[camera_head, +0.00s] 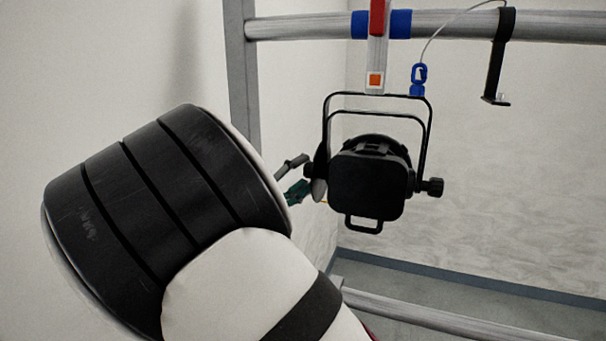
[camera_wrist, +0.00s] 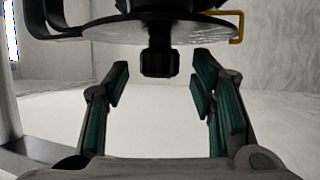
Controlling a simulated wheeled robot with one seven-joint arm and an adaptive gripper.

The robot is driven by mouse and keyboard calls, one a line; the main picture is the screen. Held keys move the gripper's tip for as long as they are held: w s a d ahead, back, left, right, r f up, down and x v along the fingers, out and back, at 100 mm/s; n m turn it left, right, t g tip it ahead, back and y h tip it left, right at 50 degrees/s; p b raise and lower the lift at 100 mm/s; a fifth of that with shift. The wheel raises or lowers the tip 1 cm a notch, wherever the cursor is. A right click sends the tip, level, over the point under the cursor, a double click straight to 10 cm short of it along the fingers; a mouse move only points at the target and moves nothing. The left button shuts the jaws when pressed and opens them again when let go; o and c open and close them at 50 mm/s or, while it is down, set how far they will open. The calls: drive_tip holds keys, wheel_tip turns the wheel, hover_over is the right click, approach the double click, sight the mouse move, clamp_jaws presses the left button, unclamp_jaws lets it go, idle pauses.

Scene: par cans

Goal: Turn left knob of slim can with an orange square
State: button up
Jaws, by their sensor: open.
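The slim black can (camera_head: 368,188) hangs in a black yoke from the upper bar. An orange square (camera_head: 375,80) marks the clamp piece above it. In the wrist view, the black left knob (camera_wrist: 159,62) appears between my open fingertips, with space on both sides. My gripper (camera_wrist: 160,68) has green-padded fingers and holds nothing. In the head view, my gripper (camera_head: 302,178) is at the can's left side, partly hidden behind my own arm. The left knob is hard to make out there. The right knob (camera_head: 433,187) shows clearly on the other side.
A grey disc (camera_wrist: 130,31) with a yellow hook (camera_wrist: 240,28) sits just beyond the knob. A lower bar (camera_head: 430,316) crosses below. The space right of the can is free.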

drive_tip(key=shift+w+d, duration=0.2)
drive_tip(key=c, duration=1.1)
drive_tip(key=shift+c, duration=0.2)
